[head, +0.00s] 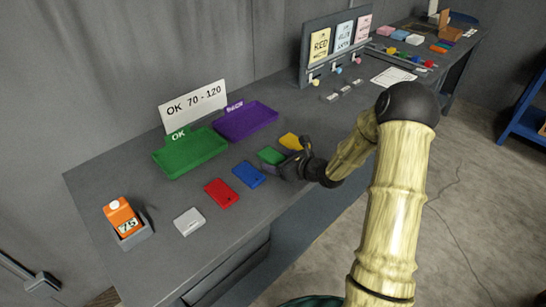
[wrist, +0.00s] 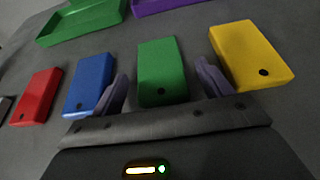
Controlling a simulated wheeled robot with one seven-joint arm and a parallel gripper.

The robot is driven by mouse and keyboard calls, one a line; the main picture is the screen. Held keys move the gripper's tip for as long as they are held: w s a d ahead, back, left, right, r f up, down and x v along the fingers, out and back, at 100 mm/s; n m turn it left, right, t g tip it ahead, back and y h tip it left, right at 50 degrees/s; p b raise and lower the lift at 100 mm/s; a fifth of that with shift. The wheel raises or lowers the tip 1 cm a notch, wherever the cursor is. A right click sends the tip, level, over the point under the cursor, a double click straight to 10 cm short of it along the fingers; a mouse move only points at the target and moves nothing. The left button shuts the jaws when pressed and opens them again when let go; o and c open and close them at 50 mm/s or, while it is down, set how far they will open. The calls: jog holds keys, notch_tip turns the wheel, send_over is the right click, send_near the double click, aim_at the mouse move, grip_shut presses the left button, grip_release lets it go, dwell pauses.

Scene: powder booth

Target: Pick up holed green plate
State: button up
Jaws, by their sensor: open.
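The holed green plate (wrist: 162,68) lies flat on the grey table, with one dark hole near its end closest to me in the wrist view. In the head view the green plate (head: 271,156) is partly hidden by my gripper (head: 281,164). My gripper (wrist: 162,90) is open, with one finger on each side of the green plate's near end in the wrist view. The green plate is between the fingers, and a gap shows on both sides. I cannot tell how high the fingertips are above the table.
A blue plate (wrist: 89,83) and a red plate (wrist: 37,96) lie left of the green one, a yellow plate (wrist: 249,52) close on its right. A white plate (head: 190,221), green OK tray (head: 205,157), purple tray (head: 262,124) and orange gauge (head: 121,216) stand farther off.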

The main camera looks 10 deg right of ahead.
aim_at(280, 161)
dwell(0.5)
jog(key=c, duration=1.2)
jog(key=shift+o, duration=0.2)
notch_tip(280, 161, up, 10)
